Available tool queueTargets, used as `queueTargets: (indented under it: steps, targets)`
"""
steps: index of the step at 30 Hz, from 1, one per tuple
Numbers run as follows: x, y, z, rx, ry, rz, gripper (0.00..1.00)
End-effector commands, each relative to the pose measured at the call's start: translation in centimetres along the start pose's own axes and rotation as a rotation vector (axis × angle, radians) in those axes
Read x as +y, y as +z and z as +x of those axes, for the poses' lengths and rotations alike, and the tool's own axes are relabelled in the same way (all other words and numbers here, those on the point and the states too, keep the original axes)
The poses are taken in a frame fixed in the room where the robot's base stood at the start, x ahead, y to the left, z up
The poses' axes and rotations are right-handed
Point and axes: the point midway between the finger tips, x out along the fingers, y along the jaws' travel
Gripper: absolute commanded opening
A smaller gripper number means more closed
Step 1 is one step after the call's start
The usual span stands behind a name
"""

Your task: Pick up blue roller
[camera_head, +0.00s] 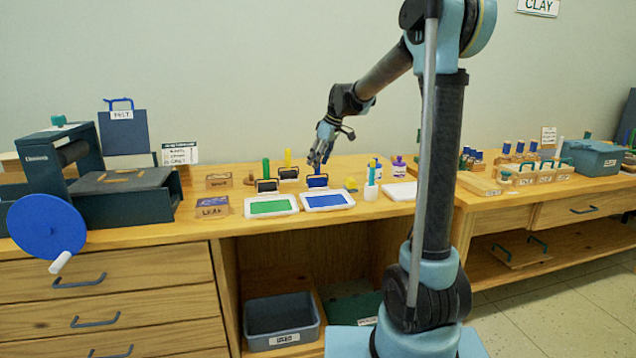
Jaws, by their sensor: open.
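The blue roller (317,181) stands on the wooden counter, behind the white tray of blue ink (328,201). My gripper (318,160) is open and points down just above the roller. Its fingers overlap the top of the roller in this view, so the roller's handle is mostly hidden. I cannot tell whether the fingers touch it.
A green-handled roller (266,176) and a yellow-handled roller (288,166) stand left of the blue one. A green ink tray (271,206) lies in front. Small bottles (374,171) and a white block (399,191) are to the right. A press (101,180) fills the left.

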Motion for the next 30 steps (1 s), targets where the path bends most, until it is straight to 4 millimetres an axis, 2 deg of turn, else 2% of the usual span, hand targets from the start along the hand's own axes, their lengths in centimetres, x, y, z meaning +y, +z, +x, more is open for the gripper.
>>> queueTargets:
  steps: [3, 11, 17, 30]
  targets:
    - [-0.01, -0.04, 0.97, 0.0, 0.0, -0.001, 0.44]
    - [-0.02, -0.02, 1.16, 0.0, 0.0, 0.0, 0.44]
    - [-0.02, -0.01, 1.14, 0.0, 0.0, 0.0, 0.01]
    - [-0.01, -0.21, 0.68, 0.0, 0.0, 0.0, 0.0]
